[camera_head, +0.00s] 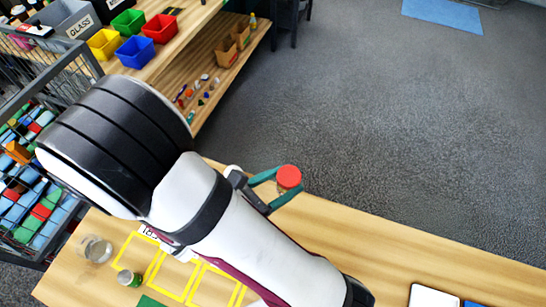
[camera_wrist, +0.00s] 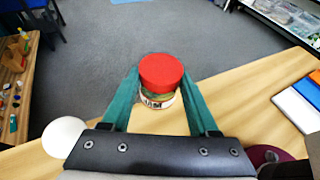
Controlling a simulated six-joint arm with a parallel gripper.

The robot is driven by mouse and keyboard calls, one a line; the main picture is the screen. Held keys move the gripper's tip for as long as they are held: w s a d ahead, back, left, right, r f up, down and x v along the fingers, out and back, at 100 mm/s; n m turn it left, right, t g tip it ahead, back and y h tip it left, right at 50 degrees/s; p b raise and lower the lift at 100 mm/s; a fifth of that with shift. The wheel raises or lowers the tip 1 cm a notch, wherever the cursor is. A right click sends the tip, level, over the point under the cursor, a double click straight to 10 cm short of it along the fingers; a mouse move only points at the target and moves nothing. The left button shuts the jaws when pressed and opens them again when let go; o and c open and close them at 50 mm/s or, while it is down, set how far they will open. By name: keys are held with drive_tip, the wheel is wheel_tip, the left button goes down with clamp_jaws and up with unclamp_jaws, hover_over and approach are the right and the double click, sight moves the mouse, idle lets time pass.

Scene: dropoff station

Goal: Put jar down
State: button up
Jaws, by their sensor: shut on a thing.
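The jar (camera_head: 289,177) has a red lid. In the wrist view the jar (camera_wrist: 158,100) also shows a pale label and some clear or greenish side below the lid. My gripper (camera_head: 285,183) has teal fingers and is shut on the jar, one finger on each side. The jar is upright in the grip, seen near the table's far edge in both views. Whether its base touches the wooden table (camera_head: 430,245) cannot be told. Yellow outlined squares (camera_head: 208,287) on the table are partly hidden by my arm.
A clear glass (camera_head: 95,248) and a green-lidded jar (camera_head: 128,278) stand at the table's left. A white flat item (camera_head: 432,297) lies at the right. A shelf (camera_head: 160,60) with coloured bins and a wire cage (camera_head: 35,185) stand at left.

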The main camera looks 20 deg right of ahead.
wheel_tip(320, 180, down, 11)
drive_tip(key=shift+r, duration=0.2)
drive_tip(key=shift+f, duration=0.15)
drive_tip(key=o, duration=1.4)
